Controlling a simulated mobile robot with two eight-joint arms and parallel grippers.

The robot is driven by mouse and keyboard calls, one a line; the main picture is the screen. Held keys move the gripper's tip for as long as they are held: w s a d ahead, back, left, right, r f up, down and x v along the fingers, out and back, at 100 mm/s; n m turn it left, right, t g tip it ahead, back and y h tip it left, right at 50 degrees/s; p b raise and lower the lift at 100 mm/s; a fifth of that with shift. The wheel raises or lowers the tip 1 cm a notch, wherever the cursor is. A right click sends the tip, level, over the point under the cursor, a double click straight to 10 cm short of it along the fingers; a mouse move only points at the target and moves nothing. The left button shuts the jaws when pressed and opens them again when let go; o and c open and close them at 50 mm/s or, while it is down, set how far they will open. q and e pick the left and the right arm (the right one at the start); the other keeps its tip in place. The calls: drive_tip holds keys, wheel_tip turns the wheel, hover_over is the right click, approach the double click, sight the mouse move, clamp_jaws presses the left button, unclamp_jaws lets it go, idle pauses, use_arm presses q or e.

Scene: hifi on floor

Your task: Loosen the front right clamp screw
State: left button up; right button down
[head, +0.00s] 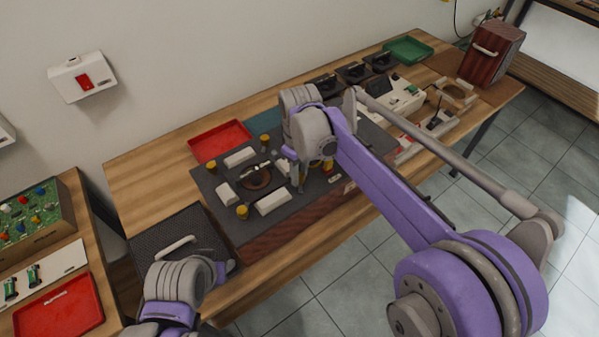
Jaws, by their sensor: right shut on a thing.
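A dark fixture board (206,179) lies on the wooden bench, with white clamp blocks around a round brown disc (257,178).
A red tray (219,141) lies behind the board. White devices (398,98), a green tray (408,50) and a brown speaker box (491,52) stand toward the right. The mesh-topped case (165,232) has a light handle. Another bench at left holds a circuit board (36,220).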

sight(300, 176)
drive_tip(key=shift+n, duration=0.5)
drive_tip(key=c, duration=0.6)
unclamp_jaws()
wheel_tip(300, 176, up, 11)
drive_tip(key=shift+p, duration=0.3)
drive_tip(key=shift+f, duration=0.1)
